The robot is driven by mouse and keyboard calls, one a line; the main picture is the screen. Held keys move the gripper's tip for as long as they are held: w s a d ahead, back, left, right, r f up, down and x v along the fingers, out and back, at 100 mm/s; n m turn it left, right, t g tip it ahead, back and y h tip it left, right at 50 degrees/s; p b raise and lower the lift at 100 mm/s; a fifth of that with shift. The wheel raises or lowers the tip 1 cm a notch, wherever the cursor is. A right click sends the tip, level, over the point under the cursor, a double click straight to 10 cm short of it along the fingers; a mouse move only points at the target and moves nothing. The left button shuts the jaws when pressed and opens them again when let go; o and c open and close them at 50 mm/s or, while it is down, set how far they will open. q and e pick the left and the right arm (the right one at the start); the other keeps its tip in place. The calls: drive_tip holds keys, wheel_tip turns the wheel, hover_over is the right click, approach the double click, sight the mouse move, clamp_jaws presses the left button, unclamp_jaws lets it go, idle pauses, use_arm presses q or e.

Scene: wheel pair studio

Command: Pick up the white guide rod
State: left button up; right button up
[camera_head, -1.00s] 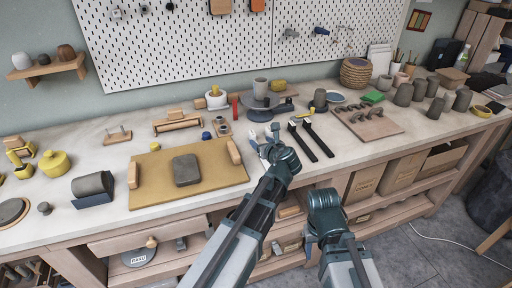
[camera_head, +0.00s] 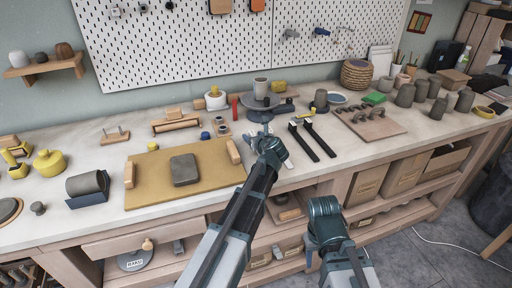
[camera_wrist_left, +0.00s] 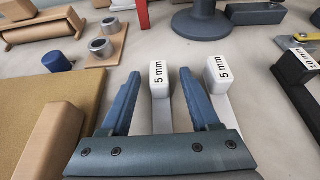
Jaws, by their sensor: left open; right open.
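Two white guide rods with "5 mm" end blocks lie side by side on the bench in the left wrist view, the left rod (camera_wrist_left: 159,82) and the right rod (camera_wrist_left: 219,76). My left gripper (camera_head: 266,132) is open above them. In its wrist view, the open fingers (camera_wrist_left: 158,78) frame the left rod, and the right finger passes between the two rods. No grip on either rod shows. The gripper base hides their near ends. My right gripper (camera_head: 309,258) is low in front of the bench, away from the rods; its fingers are small in view.
Black guide rods (camera_head: 318,137) lie right of the white ones; one carries a "10 mm" label (camera_wrist_left: 305,58). A yellow-brown board (camera_head: 210,188) lies to the left. A grey pedestal (camera_wrist_left: 204,20) and a wooden block with metal rings (camera_wrist_left: 102,48) stand beyond.

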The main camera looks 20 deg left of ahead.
use_arm(q)
clamp_jaws()
idle(0.3)
drive_tip(key=shift+r, duration=0.15)
wheel_tip(320, 180, up, 10)
drive_tip(key=p, duration=1)
